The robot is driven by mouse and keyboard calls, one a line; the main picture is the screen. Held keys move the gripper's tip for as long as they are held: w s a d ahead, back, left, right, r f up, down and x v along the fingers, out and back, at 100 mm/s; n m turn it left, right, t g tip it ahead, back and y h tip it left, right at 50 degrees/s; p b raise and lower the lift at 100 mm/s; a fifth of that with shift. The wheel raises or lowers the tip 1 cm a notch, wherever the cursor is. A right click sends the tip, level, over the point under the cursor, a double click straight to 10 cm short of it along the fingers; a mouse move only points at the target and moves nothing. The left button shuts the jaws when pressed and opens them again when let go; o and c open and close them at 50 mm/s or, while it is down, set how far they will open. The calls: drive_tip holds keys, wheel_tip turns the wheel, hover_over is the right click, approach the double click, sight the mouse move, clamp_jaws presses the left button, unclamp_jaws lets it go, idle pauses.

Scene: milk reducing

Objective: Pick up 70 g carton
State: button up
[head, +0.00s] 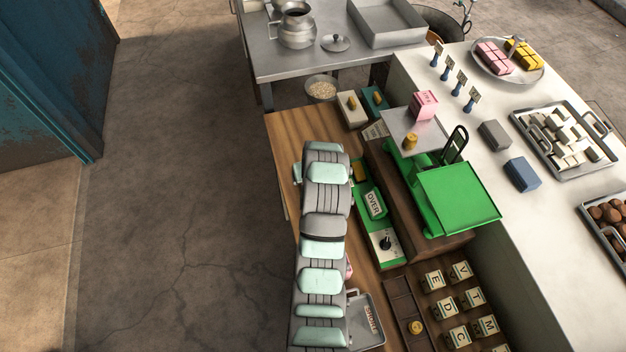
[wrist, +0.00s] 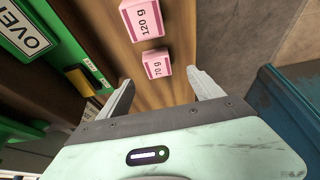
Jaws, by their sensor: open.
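In the wrist view, the 70 g carton (wrist: 157,65) is a small pink block with a white label, sitting on the wooden counter. My gripper (wrist: 160,77) is open, with one finger on each side of the carton's near end and nothing held. The carton lies between and slightly beyond the fingertips, with a gap to each finger. A pink 120 g carton (wrist: 142,18) sits just beyond it. In the head view my arm covers this spot, and the gripper's fingers are hidden.
A green OVER panel (wrist: 28,30) runs along the left in the wrist view. In the head view a green scale (head: 458,198) stands right of my arm, with another pink carton (head: 424,105) and a brass weight (head: 410,143) on its plate. A metal SHORT tray (head: 366,322) lies near the front.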

drive_tip(key=p+x, duration=0.1)
drive_tip(key=x, duration=0.4)
drive_tip(key=shift+w, duration=0.15)
drive_tip(key=shift+w+f+p, duration=0.75)
drive_tip(key=shift+w+f, duration=0.1)
drive_tip(key=shift+f, duration=0.35)
drive_tip(key=shift+x, duration=1.1)
drive_tip(key=shift+c, duration=0.4)
drive_tip(key=c, duration=1.4)
